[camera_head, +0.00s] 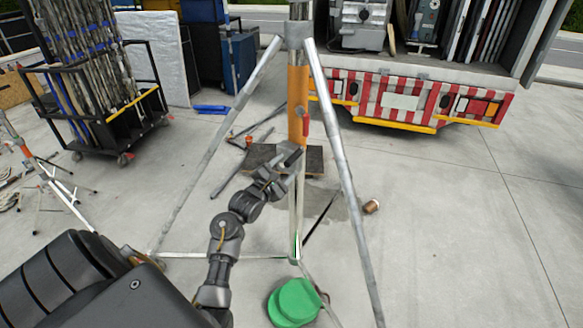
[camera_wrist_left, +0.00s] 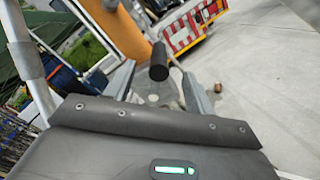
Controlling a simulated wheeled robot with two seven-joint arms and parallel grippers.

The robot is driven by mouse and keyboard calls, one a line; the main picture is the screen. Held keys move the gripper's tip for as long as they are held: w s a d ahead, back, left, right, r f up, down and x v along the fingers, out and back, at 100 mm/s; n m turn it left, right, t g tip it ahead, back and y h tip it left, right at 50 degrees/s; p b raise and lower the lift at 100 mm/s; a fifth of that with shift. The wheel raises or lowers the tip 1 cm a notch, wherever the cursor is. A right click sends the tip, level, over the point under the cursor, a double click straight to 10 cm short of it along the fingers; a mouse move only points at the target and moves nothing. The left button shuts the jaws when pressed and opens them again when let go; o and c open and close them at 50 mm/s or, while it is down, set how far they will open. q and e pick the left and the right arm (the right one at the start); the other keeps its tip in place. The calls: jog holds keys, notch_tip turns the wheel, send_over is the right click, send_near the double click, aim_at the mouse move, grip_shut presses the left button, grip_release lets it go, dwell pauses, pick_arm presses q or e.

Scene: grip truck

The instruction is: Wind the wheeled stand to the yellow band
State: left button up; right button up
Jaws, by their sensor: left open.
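The stand (camera_head: 340,165) is a silver tripod with spread legs and a centre column in the head view. An orange-yellow section (camera_head: 298,88) covers part of the column, with a small red part on its right side. That section also shows in the left wrist view (camera_wrist_left: 115,30). My left gripper (camera_head: 291,160) is beside the column, below the red part. In the left wrist view its fingers (camera_wrist_left: 160,85) are open, with a black cylindrical handle (camera_wrist_left: 159,62) between or just beyond their tips; I cannot tell which. The stand's wheels are not clear. My right gripper is out of view.
A truck (camera_head: 410,95) with a red-and-white rear stands behind at right. A loaded pole cart (camera_head: 95,110) is at left. A dark mat (camera_head: 255,155) lies behind the column, a green round object (camera_head: 294,302) in front. Paving at right is mostly clear.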

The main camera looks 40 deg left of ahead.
aim_at(292, 159)
pick_arm(q)
jog(key=shift+w+a+r, duration=0.1)
jog(key=shift+w+a, duration=0.05)
jog(key=shift+w, duration=1.15)
jog(key=shift+w+a, duration=0.15)
jog(key=shift+w, duration=1.1)
jog(key=shift+c, duration=0.2)
